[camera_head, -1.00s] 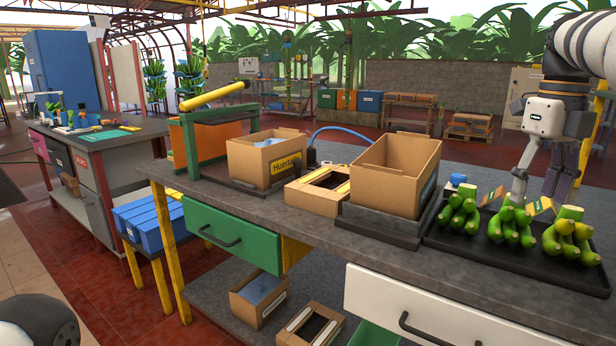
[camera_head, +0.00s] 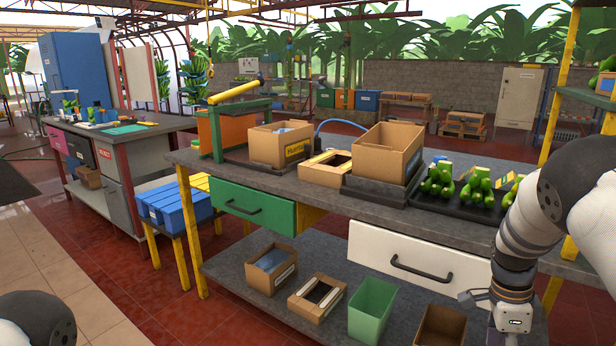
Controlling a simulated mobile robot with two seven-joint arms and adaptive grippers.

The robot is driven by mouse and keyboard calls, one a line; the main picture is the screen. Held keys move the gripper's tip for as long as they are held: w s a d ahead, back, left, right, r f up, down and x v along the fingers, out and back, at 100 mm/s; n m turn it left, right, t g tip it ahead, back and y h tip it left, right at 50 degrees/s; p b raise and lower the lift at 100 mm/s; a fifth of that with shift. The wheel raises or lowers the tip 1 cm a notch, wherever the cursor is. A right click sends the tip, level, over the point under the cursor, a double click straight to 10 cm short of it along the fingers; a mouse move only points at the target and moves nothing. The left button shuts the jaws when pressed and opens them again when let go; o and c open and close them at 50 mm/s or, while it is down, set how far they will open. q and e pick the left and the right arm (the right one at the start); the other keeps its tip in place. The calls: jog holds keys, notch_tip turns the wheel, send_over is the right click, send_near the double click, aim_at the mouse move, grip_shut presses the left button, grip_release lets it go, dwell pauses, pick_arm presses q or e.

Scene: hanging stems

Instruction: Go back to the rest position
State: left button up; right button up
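My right arm comes in from the right edge and hangs down in front of the workbench (camera_head: 330,207). Its wrist is at the lower right, and the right gripper's fingers are cut off by the bottom edge of the picture. A small part of my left arm shows at the lower left corner; the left gripper is out of the picture. Green banana bunches (camera_head: 437,178) lie on a black tray (camera_head: 456,208) at the bench's right end.
An open cardboard box (camera_head: 392,163) stands on a dark scale left of the tray. A labelled box (camera_head: 275,150) stands further left. A green bin (camera_head: 371,309) and small boxes sit on the lower shelf. Red tiled floor (camera_head: 110,240) is clear at the left.

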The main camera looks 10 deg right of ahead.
jog(key=s+a+f+n+g, duration=0.1)
jog(key=s+a+f+n, duration=0.3)
jog(key=s+f+n, duration=0.4)
jog(key=s+a+f+n, duration=0.3)
jog(key=s+f, duration=0.3)
jog(key=s, duration=0.4)
jog(key=s+a+r+n, duration=0.1)
jog(key=s+a+n, duration=0.5)
jog(key=s, duration=0.3)
jog(key=s+a+n+y, duration=0.1)
jog(key=s+a+n, duration=0.4)
jog(key=s, duration=0.5)
jog(key=shift+s+a+r+n+y, duration=0.15)
jog(key=shift+a+r+n+y, duration=0.2)
jog(key=shift+n, duration=0.15)
